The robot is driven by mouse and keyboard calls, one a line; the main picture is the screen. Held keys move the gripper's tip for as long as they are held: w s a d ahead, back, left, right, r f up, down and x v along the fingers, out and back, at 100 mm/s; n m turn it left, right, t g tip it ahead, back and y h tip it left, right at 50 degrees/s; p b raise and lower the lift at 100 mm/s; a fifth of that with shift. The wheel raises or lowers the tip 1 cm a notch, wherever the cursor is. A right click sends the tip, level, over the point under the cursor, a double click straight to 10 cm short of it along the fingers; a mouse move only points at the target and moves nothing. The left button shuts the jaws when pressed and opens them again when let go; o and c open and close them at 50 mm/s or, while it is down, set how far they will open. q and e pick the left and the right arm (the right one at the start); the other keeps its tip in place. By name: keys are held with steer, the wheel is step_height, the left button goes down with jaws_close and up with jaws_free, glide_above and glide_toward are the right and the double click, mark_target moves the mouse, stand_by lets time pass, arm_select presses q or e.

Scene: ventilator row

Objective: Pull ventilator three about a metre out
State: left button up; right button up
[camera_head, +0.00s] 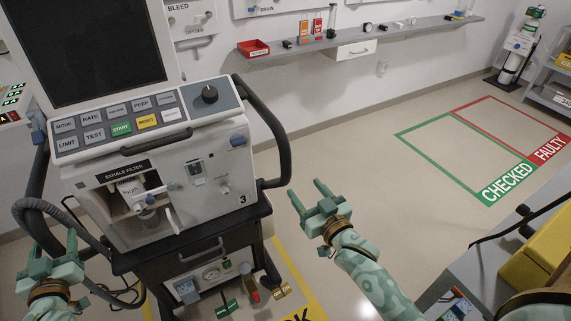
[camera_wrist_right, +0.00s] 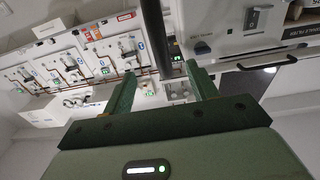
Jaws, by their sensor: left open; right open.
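Ventilator three (camera_head: 170,185), a white unit marked 3 with a dark screen and button panel, stands on a black cart at the left of the head view. A black side handle (camera_head: 281,140) curves along its right side. Another black handle (camera_head: 22,212) loops out on its left side. My right gripper (camera_head: 306,192) is open and empty, right of the right handle and apart from it. In the right wrist view a dark upright bar (camera_wrist_right: 155,38), seemingly that handle, shows between the open fingers. My left gripper (camera_head: 54,252) is open near the lower part of the left handle; I cannot tell whether they touch.
A green CHECKED floor box (camera_head: 455,165) and red FAULTY box (camera_head: 515,125) lie at the right. A wall shelf (camera_head: 370,36) runs behind. A grey cart with a yellow case (camera_head: 540,255) stands at lower right. The middle floor is clear.

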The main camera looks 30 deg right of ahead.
mark_target(288, 168)
steer(key=w, duration=1.2)
steer(key=shift+w+f, duration=0.1)
steer(key=shift+f, duration=0.05)
arm_select(q)
jaws_close()
arm_select(e)
jaws_close()
stand_by(0.4)
